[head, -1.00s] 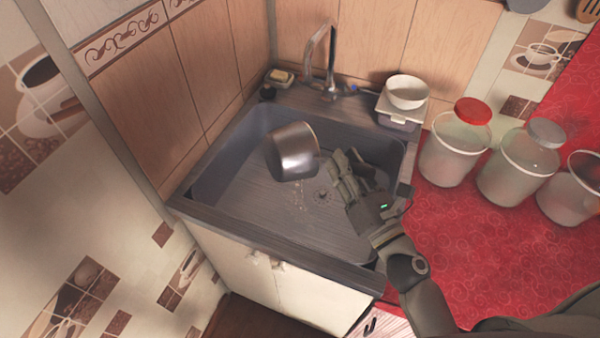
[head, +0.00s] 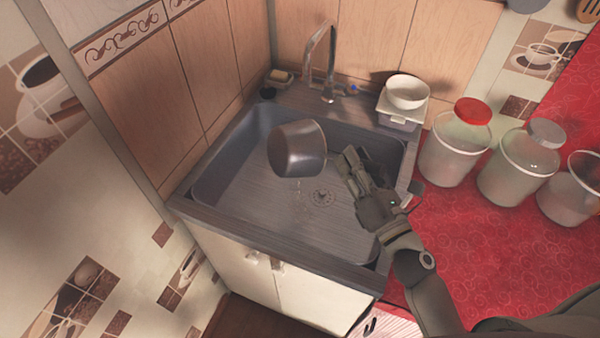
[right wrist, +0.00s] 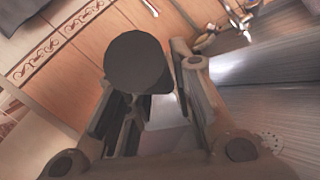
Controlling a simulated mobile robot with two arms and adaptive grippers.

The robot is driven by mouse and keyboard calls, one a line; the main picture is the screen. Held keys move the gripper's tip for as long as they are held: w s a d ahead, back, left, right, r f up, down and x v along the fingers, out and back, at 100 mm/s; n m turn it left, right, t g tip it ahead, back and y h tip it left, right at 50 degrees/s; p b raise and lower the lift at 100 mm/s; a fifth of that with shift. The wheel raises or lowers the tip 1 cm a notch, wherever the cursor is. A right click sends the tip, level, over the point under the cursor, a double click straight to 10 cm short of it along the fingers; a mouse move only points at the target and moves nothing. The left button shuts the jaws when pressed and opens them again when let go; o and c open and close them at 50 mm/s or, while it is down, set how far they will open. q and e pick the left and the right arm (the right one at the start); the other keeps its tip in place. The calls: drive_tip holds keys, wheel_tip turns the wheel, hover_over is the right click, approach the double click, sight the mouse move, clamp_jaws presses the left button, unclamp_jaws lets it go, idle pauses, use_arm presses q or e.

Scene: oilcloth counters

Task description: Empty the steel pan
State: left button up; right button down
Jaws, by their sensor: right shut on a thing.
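The steel pan (head: 298,150) hangs tilted over the sink basin (head: 225,190) in the head view. Faint drops show below it, above the basin floor near the drain. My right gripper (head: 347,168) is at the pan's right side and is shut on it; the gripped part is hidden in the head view. In the right wrist view, a dark rounded part (right wrist: 138,62) shows between and beyond the fingers. I cannot tell how much is inside the pan. My left gripper is not in view.
The faucet (head: 326,60) stands behind the basin. A white bowl (head: 406,92) sits on a box at the back right corner. Lidded jars (head: 455,150) stand on the red counter (head: 460,250) to the right. Tiled walls close off the left and back.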

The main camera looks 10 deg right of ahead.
drive_tip(key=w+d+f+m+h, duration=0.1)
drive_tip(key=w+d+f+m, duration=0.1)
drive_tip(key=d+f+m, duration=0.3)
drive_tip(key=d+m, duration=0.1)
drive_tip(key=m, duration=0.2)
drive_tip(key=shift+d+f+h, duration=0.25)
drive_tip(key=shift+d+h, duration=0.05)
drive_tip(key=shift+d, duration=0.05)
idle(0.6)
idle(0.9)
